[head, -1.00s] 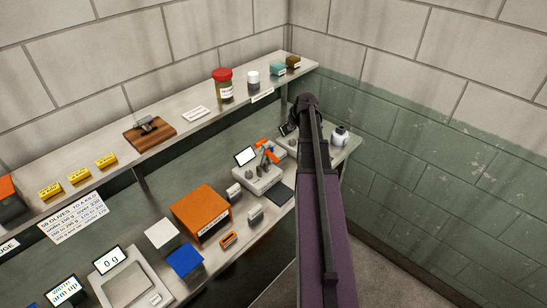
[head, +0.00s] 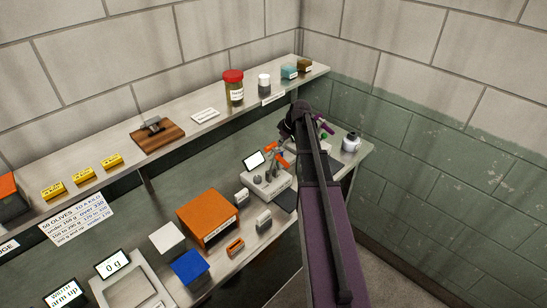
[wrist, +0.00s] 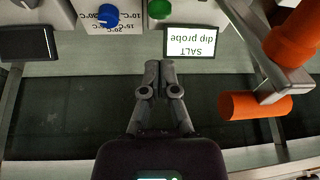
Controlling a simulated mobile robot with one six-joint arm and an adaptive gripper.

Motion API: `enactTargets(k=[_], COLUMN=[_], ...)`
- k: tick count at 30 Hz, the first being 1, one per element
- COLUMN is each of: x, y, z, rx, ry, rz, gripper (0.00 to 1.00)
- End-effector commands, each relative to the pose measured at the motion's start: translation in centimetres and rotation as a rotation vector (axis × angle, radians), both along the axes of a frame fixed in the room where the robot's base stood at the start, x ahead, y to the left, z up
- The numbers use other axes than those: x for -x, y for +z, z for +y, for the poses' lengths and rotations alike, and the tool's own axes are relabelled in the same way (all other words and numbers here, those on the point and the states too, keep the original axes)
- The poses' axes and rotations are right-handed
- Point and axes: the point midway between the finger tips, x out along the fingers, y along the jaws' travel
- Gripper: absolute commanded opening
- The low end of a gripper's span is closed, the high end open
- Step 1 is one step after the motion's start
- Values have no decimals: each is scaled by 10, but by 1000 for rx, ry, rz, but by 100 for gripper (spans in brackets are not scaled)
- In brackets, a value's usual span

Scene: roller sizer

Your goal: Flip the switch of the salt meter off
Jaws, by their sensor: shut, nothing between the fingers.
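The salt meter's lit screen (wrist: 191,43) reads "SALT dip probe", upside down, in the wrist view. Beside it are a pale housing with a blue knob (wrist: 108,15) and a green knob (wrist: 159,9) at the top edge. I cannot make out which part is the switch. My gripper (wrist: 158,66) is shut and empty, its fingertips just below and left of the screen in the picture; I cannot tell whether they touch anything. In the head view my arm hides most of the salt meter.
A dark screen (wrist: 27,43) is at the left.

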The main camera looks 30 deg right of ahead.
Motion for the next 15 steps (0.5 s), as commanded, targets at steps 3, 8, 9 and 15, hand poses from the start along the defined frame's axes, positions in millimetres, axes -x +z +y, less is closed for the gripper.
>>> enactTargets(k=[3, 8, 9, 15], x=[-1, -1, -1, -2], y=[0, 0, 0, -4], z=[2, 3, 4, 5], rx=[0, 0, 0, 1], ry=[4, 5, 5, 5], rz=[0, 0, 0, -1], gripper=[0, 0, 0, 0])
